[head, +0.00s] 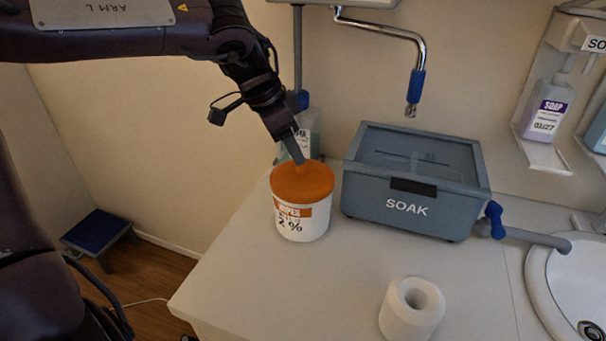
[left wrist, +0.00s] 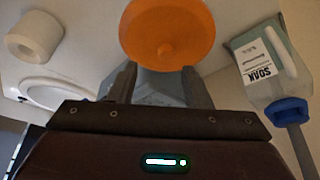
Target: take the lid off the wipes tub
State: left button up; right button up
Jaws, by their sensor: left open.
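The wipes tub (head: 300,222) is a white round tub with an orange and black label, upright on the counter left of the SOAK box. My left gripper (head: 296,160) comes down from above and is at the lid's far side in the head view. Its two fingers (left wrist: 157,85) are spread apart with nothing between them. I cannot tell whether a fingertip touches the lid. My right gripper is not in view.
The blue-grey SOAK box (head: 415,208) stands close to the tub's right. A bottle (head: 308,130) stands behind the tub, partly hidden by my gripper. A paper roll (head: 411,312) is at the front, a sink (head: 570,285) at the right.

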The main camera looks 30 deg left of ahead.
aim_at(302, 172)
pick_arm(q)
jog(key=x, duration=0.3)
jog(key=p+x, duration=0.1)
jog(key=x, duration=0.1)
jog(key=shift+w+a+f, duration=0.25)
jog(key=shift+w+a, duration=0.05)
jog(key=shift+w, duration=0.05)
grip_shut()
